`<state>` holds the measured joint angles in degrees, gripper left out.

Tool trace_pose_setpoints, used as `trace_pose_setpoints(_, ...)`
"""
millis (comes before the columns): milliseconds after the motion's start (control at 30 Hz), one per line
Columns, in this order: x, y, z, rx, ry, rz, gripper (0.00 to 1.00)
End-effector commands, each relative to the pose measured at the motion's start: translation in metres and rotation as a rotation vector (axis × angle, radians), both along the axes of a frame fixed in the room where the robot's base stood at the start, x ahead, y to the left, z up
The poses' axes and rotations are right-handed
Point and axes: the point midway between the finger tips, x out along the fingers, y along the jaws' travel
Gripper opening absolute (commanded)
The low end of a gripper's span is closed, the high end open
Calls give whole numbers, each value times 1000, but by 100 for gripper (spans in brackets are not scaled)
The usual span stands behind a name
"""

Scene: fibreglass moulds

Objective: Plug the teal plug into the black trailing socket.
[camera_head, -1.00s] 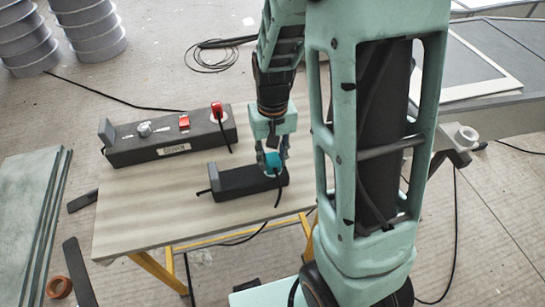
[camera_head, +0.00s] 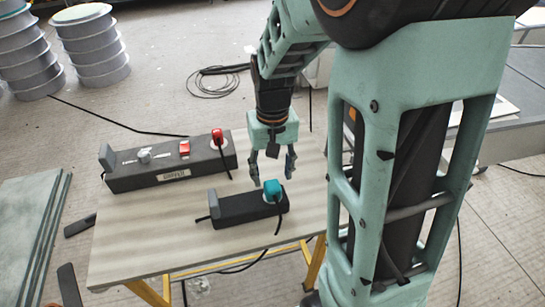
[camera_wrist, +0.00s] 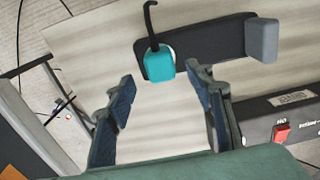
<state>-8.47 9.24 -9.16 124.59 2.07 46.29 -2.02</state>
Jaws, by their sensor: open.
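The teal plug (camera_head: 272,190) sits on the right end of the black trailing socket (camera_head: 236,209), with its cable hanging off the table's front edge. In the wrist view the teal plug (camera_wrist: 160,65) covers most of a pale round outlet on the black socket (camera_wrist: 205,42). I cannot tell how deep its pins are. My gripper (camera_head: 270,184) is open and empty, above and just behind the plug. In the wrist view my gripper's fingers (camera_wrist: 160,88) are spread wide, apart from the plug.
A larger dark power unit (camera_head: 150,176) with a red switch and a plugged-in red plug (camera_head: 217,137) lies behind to the left. A grey block (camera_head: 214,203) stands on the black socket's left end. The wooden table (camera_head: 130,240) is clear in front and at right.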

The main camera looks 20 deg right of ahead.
Motion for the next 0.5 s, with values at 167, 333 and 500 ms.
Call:
trace_pose_setpoints(167,1,0,38,0,-5,0,49)
trace_pose_setpoints(333,0,0,59,0,-1,0,49)
trace_pose_setpoints(500,0,0,66,0,0,0,49)
